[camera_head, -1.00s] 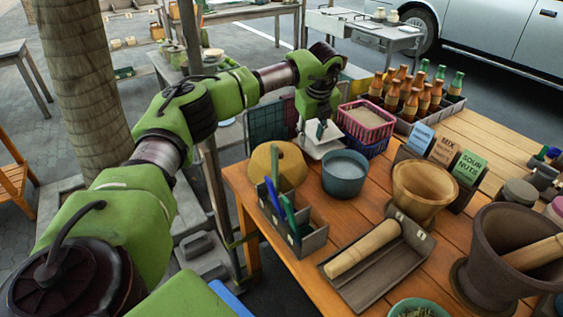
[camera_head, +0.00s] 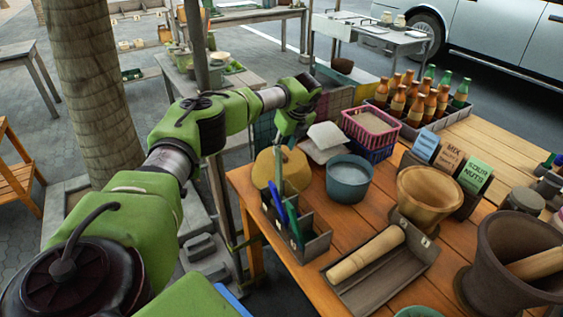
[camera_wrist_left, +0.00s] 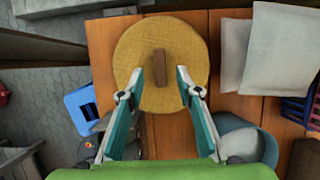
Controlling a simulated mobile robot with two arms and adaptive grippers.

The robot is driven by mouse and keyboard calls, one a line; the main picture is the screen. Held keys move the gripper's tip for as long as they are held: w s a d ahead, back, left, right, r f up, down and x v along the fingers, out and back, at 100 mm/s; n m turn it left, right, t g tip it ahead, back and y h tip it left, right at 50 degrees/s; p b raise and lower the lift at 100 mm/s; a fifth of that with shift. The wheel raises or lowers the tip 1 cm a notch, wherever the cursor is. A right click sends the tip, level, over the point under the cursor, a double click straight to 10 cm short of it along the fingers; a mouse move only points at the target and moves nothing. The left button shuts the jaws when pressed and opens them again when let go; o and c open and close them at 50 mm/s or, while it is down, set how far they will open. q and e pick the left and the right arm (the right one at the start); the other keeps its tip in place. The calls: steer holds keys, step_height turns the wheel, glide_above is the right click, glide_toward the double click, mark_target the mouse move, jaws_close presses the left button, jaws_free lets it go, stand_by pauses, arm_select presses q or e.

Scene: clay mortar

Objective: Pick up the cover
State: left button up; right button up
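The cover (camera_head: 294,172) is a round, tan, wood-like disc at the far left corner of the table. In the left wrist view the cover (camera_wrist_left: 130,62) is seen face-on, with a brown bar handle (camera_wrist_left: 160,66) across its middle. My left gripper (camera_head: 289,145) is above the cover in the head view. In the left wrist view my left gripper (camera_wrist_left: 160,82) is open, with its two teal fingers apart on either side of the handle's near end. I see no contact with the handle. My right gripper is in neither view.
A blue-grey bowl (camera_head: 348,180) stands right of the cover. A grey holder with pens (camera_head: 300,235) is in front of it. White sheets (camera_head: 325,138) and a pink basket (camera_head: 371,127) are behind. A rolling pin (camera_head: 365,255) lies on a tray, near a clay mortar (camera_head: 500,262).

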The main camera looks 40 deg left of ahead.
arm_select(q)
steer(key=x, duration=0.3)
steer(key=shift+w+a+f, duration=0.1)
steer(key=shift+f, duration=0.05)
steer(key=shift+c, duration=0.4)
jaws_close()
